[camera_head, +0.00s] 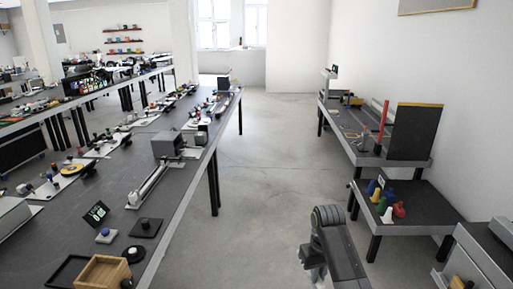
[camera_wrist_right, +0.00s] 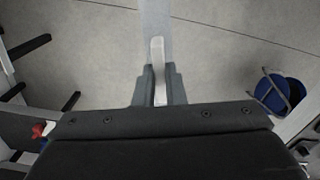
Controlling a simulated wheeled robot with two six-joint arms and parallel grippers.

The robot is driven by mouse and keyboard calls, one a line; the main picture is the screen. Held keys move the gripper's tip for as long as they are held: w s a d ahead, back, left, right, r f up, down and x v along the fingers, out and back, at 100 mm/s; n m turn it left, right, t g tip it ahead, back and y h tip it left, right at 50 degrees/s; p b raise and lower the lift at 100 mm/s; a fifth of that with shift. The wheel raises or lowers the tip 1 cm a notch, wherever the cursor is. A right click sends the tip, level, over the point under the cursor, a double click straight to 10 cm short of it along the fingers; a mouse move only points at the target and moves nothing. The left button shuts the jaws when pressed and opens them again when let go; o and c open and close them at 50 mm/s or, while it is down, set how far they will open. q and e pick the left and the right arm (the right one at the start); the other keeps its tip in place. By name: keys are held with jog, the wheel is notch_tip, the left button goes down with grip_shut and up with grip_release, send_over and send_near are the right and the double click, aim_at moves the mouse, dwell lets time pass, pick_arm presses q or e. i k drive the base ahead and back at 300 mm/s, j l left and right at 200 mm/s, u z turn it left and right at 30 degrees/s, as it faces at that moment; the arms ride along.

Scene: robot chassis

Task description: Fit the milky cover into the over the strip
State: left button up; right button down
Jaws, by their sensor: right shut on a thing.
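My right gripper (camera_wrist_right: 158,88) is shut on a pale, whitish long piece (camera_wrist_right: 155,20) that runs away from the fingers to the top edge of the right wrist view. It looks like the milky cover; its far end is out of the frame. In the head view my right arm comes in at the bottom, right of centre, with the right gripper (camera_head: 314,272) over the open floor, and the held piece cannot be made out there. I cannot pick out the strip for certain. My left gripper is not in view.
A long dark bench (camera_head: 190,110) on the left carries a grey machine with a rail (camera_head: 150,183), a wooden box (camera_head: 103,273) and small parts. The floor between is clear.

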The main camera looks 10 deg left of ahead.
aim_at(145, 182)
jog(key=i+l+u, duration=0.1)
jog(key=i+u, duration=0.25)
jog(key=i, duration=1.05)
jog(key=i+u, duration=0.4)
jog(key=i+l+u, duration=0.1)
jog(key=i+u, duration=0.35)
jog(key=i+l+u, duration=0.2)
jog(key=u, duration=0.2)
jog(key=i+l+u, duration=0.1)
jog(key=i+u, duration=0.25)
jog(key=u, duration=0.15)
jog(key=i+l+u, duration=0.25)
jog(key=u, duration=0.25)
jog(key=i+l, duration=0.05)
